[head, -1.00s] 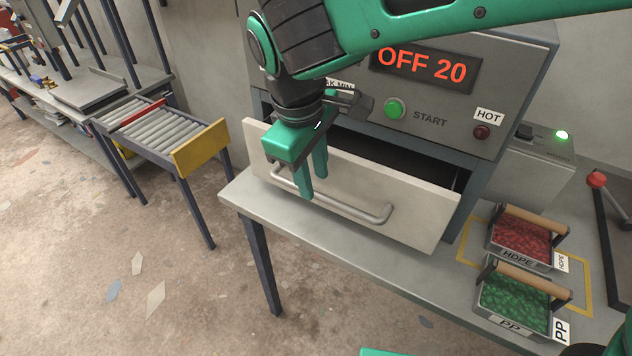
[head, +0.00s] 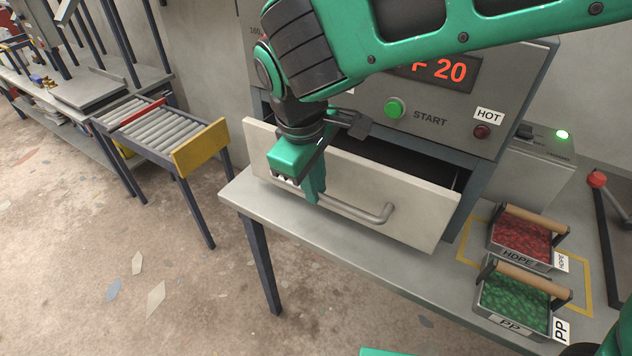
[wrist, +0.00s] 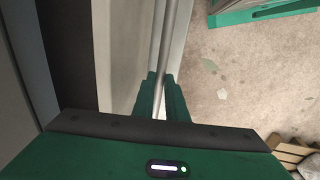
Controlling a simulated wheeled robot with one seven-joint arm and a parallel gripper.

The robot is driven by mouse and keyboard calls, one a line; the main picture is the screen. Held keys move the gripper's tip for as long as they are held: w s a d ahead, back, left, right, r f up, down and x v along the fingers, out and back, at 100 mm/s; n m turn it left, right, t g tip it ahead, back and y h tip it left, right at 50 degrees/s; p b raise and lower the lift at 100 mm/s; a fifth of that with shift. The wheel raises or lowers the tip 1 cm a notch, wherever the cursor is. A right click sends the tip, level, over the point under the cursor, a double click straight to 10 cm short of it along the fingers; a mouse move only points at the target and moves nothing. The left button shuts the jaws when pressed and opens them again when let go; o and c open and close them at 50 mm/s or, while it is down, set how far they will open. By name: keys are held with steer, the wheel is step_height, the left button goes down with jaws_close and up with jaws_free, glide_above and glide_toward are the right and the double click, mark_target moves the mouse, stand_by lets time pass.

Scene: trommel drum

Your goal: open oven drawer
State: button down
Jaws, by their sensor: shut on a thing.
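The oven (head: 440,115) has a pale drawer front (head: 415,195) with a grey bar handle (head: 375,214). The drawer stands partly out, with a dark gap behind its top edge. My gripper (head: 313,192) is at the left part of the handle in the head view and hides that end. In the wrist view the bar handle (wrist: 171,40) runs between the two green fingers of my gripper (wrist: 162,90), which are shut on it. The drawer's inside is mostly dark.
Trays of red (head: 519,240) and green pieces (head: 513,298) stand on the bench (head: 330,232), right of the drawer. A roller table (head: 160,130) with a yellow end plate stands at left. The floor before the bench is mostly clear.

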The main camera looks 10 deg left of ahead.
steer(key=s+a, duration=0.5)
steer(key=s, duration=0.8)
steer(key=s+a, duration=0.5)
steer(key=s, duration=0.9)
steer(key=shift+s, duration=0.25)
steer(key=shift+a+r, duration=0.1)
steer(key=c, duration=1.8)
jaws_free()
steer(key=shift+o, duration=0.2)
steer(key=shift+r, duration=0.1)
